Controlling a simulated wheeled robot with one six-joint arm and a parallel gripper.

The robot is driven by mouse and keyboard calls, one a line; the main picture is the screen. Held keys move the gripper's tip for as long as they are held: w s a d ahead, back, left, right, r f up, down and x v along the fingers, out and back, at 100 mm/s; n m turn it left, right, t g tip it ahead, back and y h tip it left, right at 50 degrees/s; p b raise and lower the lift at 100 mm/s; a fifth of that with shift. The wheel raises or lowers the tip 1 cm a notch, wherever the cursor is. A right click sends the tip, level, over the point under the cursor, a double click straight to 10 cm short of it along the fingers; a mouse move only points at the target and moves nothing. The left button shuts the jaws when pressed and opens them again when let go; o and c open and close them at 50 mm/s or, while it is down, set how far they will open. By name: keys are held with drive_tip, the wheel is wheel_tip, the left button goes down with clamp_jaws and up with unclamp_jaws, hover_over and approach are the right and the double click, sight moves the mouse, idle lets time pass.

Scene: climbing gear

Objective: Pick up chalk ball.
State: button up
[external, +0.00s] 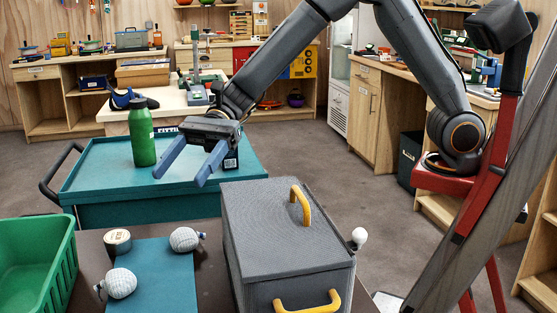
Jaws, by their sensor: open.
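Two white, net-textured balls that look like chalk balls lie on a dark table in the foreground. One chalk ball (184,240) is at the back right of a teal mat, and the other chalk ball (121,283) is nearer, at the mat's left edge. Each has a small dark tie at one side. My gripper (181,179) is open and empty, its two blue fingers pointing down and toward the lower left. In the picture it is above the farther ball and in front of the teal cart; its exact height is hard to tell.
A tape roll (117,241) sits left of the farther ball. A green crate (38,262) stands at the left and a large grey box (285,236) with yellow handles at the right. A green bottle (141,135) stands on the teal cart (105,181) behind.

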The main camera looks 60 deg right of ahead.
approach(184, 237)
drive_tip(key=a, duration=0.3)
drive_tip(key=a+f, duration=0.1)
drive_tip(key=a, duration=0.1)
drive_tip(key=shift+w+a, duration=0.1)
drive_tip(key=shift+a, duration=0.1)
wheel_tip(184, 237, down, 2)
drive_tip(key=shift+f, duration=0.25)
drive_tip(key=shift+x, duration=1.15)
drive_tip(key=shift+a+f, duration=0.2)
drive_tip(key=shift+a, duration=0.1)
drive_tip(key=c, duration=1.1)
